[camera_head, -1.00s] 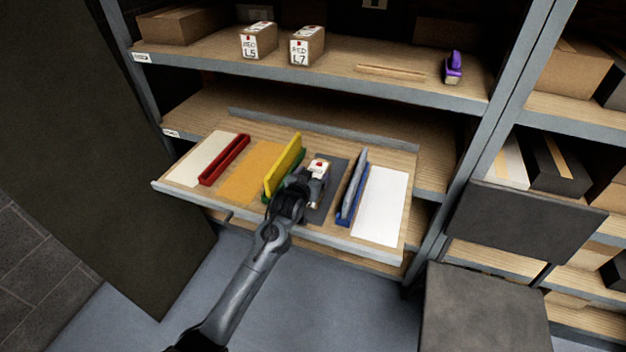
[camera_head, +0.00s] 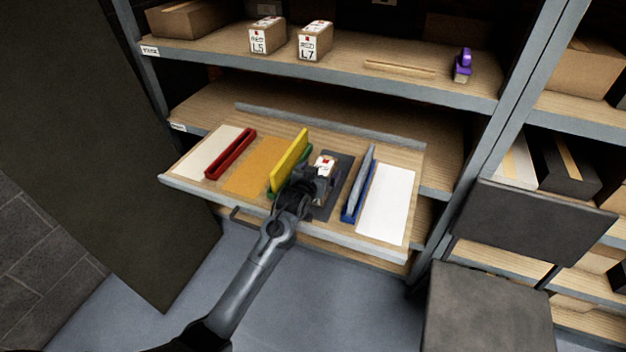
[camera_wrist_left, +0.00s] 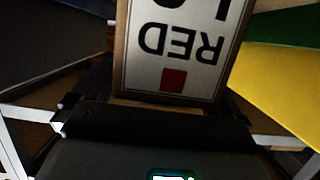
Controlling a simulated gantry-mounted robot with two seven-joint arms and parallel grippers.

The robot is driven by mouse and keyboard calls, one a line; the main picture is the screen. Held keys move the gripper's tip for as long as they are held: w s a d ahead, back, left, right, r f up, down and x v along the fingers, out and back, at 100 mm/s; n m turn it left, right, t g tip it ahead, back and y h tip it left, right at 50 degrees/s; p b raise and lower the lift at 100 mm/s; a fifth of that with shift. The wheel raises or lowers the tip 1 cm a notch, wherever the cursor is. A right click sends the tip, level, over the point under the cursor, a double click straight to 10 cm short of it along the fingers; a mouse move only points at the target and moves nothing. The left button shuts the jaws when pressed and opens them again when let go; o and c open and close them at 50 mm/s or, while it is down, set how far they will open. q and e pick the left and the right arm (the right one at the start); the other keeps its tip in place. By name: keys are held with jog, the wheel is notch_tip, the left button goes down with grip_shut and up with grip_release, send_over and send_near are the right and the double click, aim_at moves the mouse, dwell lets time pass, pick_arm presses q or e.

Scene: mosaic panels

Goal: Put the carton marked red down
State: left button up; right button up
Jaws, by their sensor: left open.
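The carton marked RED (camera_head: 325,163) is on or just over the dark grey mat (camera_head: 345,172) of the pull-out board; my gripper partly hides it and its base. In the left wrist view its label (camera_wrist_left: 180,45) fills the middle, upside down, with a red square. My left gripper (camera_head: 322,183) is open right at the carton, its fingers close by its sides; whether they touch it I cannot tell. My right gripper is not in view.
A yellow panel in a green holder (camera_head: 290,158) stands just left of the carton. A grey panel in a blue holder (camera_head: 359,185) stands to its right. Cartons marked L5 (camera_head: 267,37) and L7 (camera_head: 315,42) and a purple tool (camera_head: 463,65) stand on the shelf above.

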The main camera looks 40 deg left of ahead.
pick_arm(q)
jog(key=shift+s+d+r, duration=0.1)
jog(key=shift+s+r, duration=0.1)
jog(key=shift+s, duration=0.2)
jog(key=p+v, duration=0.4)
jog(key=v, duration=0.6)
jog(key=s+d+f+m+g+h, duration=0.1)
jog(key=s+d+f+m+g, duration=0.1)
jog(key=s, duration=0.8)
jog(key=s+d+f+m+g+h, duration=0.2)
jog(key=s+d+f+g, duration=0.2)
jog(key=s+d, duration=0.5)
jog(key=s+d+f+m+g+h, duration=0.1)
jog(key=s+d+f+g, duration=0.3)
jog(key=s, duration=0.7)
jog(key=shift+s+d+f+m+h, duration=0.3)
jog(key=shift+d+f+m+h, duration=0.15)
jog(key=shift+d+f, duration=0.6)
jog(key=shift+d+r, duration=0.2)
jog(key=shift+r, duration=0.05)
notch_tip(320, 180, up, 47)
jog(key=p, duration=4.6)
jog(key=shift+p, duration=0.4)
jog(key=shift+f, duration=0.15)
